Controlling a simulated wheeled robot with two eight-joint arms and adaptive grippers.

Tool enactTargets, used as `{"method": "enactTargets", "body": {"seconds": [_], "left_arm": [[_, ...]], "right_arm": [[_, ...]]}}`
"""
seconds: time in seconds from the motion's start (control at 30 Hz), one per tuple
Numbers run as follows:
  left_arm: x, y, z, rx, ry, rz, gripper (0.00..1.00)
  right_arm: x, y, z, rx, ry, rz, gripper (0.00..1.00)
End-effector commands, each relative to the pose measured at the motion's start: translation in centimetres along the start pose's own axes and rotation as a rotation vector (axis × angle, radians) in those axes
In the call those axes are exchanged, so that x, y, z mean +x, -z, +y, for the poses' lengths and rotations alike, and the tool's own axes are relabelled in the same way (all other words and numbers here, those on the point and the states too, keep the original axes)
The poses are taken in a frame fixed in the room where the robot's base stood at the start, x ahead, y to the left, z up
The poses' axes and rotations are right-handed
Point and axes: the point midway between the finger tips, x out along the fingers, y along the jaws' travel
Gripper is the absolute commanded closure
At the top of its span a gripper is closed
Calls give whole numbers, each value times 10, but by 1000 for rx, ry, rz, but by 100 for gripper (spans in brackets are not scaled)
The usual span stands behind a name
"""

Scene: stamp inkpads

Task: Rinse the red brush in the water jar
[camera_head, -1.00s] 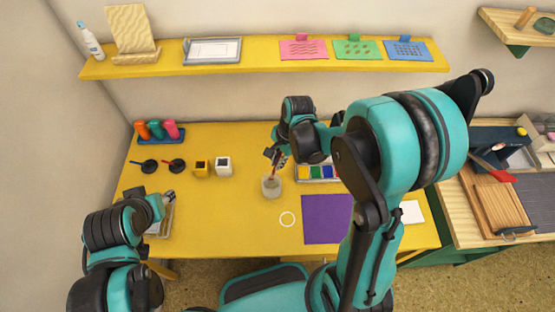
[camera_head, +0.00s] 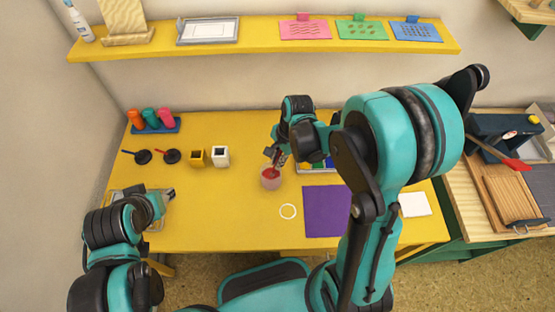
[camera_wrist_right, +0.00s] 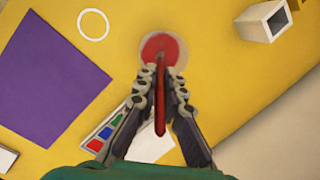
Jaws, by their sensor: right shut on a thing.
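The water jar (camera_head: 270,182) stands on the yellow table, and the liquid inside looks red. In the right wrist view the jar (camera_wrist_right: 178,46) is seen from above with a red round surface. My right gripper (camera_head: 279,160) is above the jar, shut on the red brush (camera_wrist_right: 160,105). The brush points down into the jar, and its lower end is hidden in the red liquid. The gripper's fingers (camera_wrist_right: 159,88) show on both sides of the red handle. My left gripper (camera_head: 167,195) is at the table's left side, far from the jar; its fingers are too small to read.
A paint tray (camera_head: 303,169) is just right of the jar, partly behind my arm. A white ring (camera_head: 288,211) and purple sheet (camera_head: 325,212) lie in front. A metal tray (camera_head: 155,224) lies by my left gripper.

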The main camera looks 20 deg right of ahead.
Motion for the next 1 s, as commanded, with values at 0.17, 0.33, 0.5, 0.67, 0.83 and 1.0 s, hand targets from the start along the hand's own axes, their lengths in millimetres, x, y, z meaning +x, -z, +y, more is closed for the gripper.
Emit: {"method": "enactTargets", "body": {"seconds": [0.17,0.33,0.5,0.67,0.83,1.0], "left_arm": [[0,0,0,0,0,0,60],[1,0,0,0,0,0,60],[2,-1,0,0,0,0,60],[2,-1,0,0,0,0,60],[2,-1,0,0,0,0,60],[2,-2,0,0,0,0,60]], "right_arm": [[0,0,0,0,0,0,100],[1,-2,-2,-1,0,0,100],[2,-8,-6,-1,0,0,100],[2,-9,-6,0,0,0,100],[2,-9,-6,0,0,0,100],[1,-5,-4,1,0,0,100]]}}
